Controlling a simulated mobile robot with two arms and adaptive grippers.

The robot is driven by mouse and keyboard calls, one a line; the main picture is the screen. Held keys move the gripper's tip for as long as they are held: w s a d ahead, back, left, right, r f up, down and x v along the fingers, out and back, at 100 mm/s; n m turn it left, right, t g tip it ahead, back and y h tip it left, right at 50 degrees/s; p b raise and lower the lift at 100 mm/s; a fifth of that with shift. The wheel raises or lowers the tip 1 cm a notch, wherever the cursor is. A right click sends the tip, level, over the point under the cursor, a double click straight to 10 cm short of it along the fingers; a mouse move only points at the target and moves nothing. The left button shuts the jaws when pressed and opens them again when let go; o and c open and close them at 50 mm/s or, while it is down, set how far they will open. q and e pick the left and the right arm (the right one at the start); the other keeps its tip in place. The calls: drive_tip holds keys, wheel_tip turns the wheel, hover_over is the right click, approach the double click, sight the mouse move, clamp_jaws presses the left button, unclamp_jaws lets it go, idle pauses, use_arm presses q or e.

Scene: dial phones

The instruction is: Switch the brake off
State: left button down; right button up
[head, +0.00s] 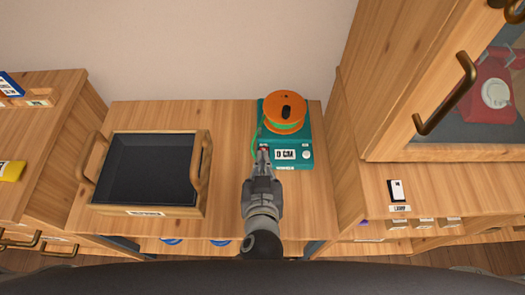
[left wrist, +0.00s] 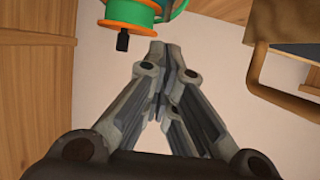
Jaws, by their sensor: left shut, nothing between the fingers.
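A teal winding device (head: 306,132) stands on the wooden counter, with an orange spool (head: 273,111) on top. Its front has a display reading "0 CM" (head: 285,154) and a round white knob (head: 306,154). My left gripper (head: 263,151) is shut and empty, with its fingertips at the left end of the device's front, left of the display. A small reddish part shows at the fingertips; I cannot tell whether they touch it. The brake control is not clearly visible.
A dark-lined wooden tray (head: 205,185) with handles stands left on the counter (head: 232,120). A shelf with a white "LAMP" switch (head: 396,190) and a glass-doored cabinet (head: 397,100) are on the right. Bare counter lies between tray and device.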

use_arm(q)
drive_tip(key=x, duration=0.8)
drive_tip(key=shift+w+p, duration=0.15)
drive_tip(key=shift+p, duration=0.25)
wheel_tip(320, 180, down, 3)
drive_tip(key=shift+r, duration=0.15)
drive_tip(key=shift+s+f, duration=0.25)
drive_tip(key=shift+f, duration=0.5)
drive_tip(key=shift+b, duration=0.3)
